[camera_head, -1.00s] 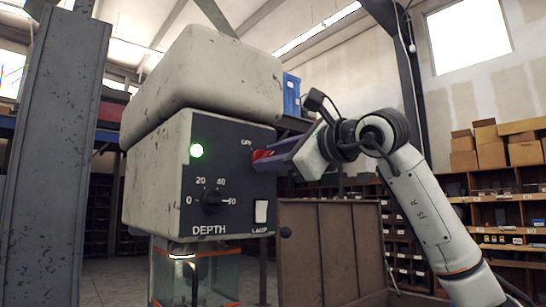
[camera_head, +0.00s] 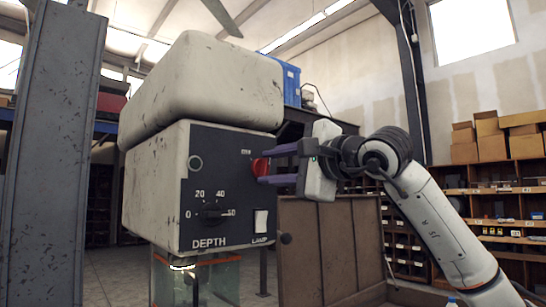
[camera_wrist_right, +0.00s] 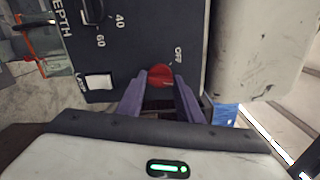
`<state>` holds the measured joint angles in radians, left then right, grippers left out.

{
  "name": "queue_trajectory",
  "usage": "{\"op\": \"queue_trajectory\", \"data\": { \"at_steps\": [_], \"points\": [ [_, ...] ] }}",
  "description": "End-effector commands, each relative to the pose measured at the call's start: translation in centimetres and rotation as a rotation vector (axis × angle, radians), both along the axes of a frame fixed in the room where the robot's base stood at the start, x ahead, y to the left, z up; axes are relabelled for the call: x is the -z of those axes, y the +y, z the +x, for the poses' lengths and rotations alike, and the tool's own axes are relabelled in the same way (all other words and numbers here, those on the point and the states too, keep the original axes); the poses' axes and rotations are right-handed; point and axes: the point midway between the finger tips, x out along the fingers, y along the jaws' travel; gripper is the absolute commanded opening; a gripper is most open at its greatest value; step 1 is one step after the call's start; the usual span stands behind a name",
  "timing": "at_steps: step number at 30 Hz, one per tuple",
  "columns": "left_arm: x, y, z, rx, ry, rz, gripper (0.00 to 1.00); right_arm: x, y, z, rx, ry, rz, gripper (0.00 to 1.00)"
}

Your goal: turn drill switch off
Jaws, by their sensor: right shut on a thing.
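The drill (camera_head: 152,185) is a worn off-white machine head with a black front panel. Its red switch (camera_head: 259,167) is at the panel's upper right; it also shows in the wrist view (camera_wrist_right: 160,74), with "OFF" printed beside it. My right gripper (camera_head: 266,167) reaches in from the right, its purple fingers closed on the switch from above and below. In the wrist view the fingertips (camera_wrist_right: 162,82) lie on either side of the red knob. My left gripper is not in view.
The panel also carries a depth dial (camera_head: 211,211) and a white lamp rocker switch (camera_head: 261,221). A grey column (camera_head: 52,160) stands at left. A brown panel (camera_head: 330,245) stands behind and below my right arm. Shelves with boxes (camera_head: 490,145) are farther back.

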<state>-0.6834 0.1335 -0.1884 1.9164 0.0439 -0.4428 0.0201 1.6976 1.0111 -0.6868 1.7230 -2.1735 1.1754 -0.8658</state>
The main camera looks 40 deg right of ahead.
Motion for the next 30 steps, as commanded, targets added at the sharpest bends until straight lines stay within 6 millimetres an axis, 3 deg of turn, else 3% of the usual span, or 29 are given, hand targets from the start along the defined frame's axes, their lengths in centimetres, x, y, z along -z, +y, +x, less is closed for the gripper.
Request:
{"op": "queue_trajectory", "data": {
  "at_steps": [18, 30],
  "points": [
    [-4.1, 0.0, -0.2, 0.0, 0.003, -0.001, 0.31, -0.2, 0.0, 0.0, -0.001, -0.044, -0.584, 0.1],
    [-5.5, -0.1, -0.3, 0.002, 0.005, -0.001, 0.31, 0.0, 0.0, 0.0, -0.002, -0.068, -0.885, 0.1]
  ]
}}
